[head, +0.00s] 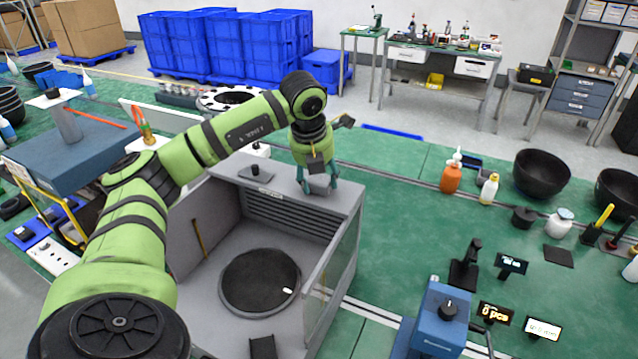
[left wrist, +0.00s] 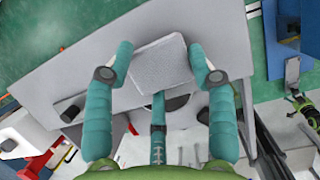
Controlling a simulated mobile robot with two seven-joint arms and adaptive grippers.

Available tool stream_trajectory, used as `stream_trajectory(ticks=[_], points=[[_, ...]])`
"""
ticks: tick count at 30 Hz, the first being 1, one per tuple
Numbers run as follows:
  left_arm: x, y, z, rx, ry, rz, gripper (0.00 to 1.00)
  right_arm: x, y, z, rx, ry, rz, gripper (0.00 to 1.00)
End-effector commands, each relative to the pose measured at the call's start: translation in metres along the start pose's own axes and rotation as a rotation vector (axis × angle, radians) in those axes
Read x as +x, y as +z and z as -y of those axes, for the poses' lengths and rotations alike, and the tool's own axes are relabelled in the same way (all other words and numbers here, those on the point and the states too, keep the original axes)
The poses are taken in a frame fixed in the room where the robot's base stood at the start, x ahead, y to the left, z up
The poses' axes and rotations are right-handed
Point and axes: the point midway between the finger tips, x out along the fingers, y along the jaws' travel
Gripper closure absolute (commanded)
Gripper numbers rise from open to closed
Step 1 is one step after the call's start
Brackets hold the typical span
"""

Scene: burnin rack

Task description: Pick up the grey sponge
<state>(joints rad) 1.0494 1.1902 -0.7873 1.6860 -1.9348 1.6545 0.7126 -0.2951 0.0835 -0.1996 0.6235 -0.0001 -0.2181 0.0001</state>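The grey sponge (left wrist: 160,63), a pale rectangular block, lies between the fingers of my left gripper (left wrist: 160,58) in the left wrist view. The fingers are spread wide, one on each side, very close to the sponge's edges; I cannot tell whether they touch it. In the head view my left gripper (head: 319,187) points down at the top of a grey machine housing, with the sponge (head: 319,184) partly hidden between its fingers. The sponge appears at or just above that surface. My right gripper is not in view.
The grey machine housing (head: 334,196) has an open chamber with a dark round plate (head: 260,281). A small dark block (head: 256,172) sits on its top, left of the gripper. Bottles (head: 451,177) and black bowls (head: 541,174) stand on the green surface to the right.

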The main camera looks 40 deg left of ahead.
Motion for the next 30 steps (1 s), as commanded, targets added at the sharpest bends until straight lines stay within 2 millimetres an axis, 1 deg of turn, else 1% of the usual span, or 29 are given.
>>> stream_trajectory(ticks=[5,13,17,21,23,28,30], points=[[0.001,0.0,0.0,0.0,0.001,-0.002,0.61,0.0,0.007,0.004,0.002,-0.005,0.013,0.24],[-0.004,0.001,0.001,0.0,-0.001,0.0,0.61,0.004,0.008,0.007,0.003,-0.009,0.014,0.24],[-0.015,0.005,0.001,-0.001,-0.002,0.002,0.61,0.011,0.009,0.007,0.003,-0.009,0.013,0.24],[-0.037,0.013,0.002,0.0,-0.005,0.005,0.61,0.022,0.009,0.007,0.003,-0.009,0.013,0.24],[-0.044,0.01,0.016,0.007,-0.007,0.004,0.61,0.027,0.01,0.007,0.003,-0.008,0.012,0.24],[-0.071,0.002,0.049,0.007,-0.004,0.006,0.61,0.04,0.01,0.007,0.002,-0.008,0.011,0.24],[-0.085,0.001,0.061,0.006,-0.002,0.005,0.61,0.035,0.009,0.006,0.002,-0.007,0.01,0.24]])
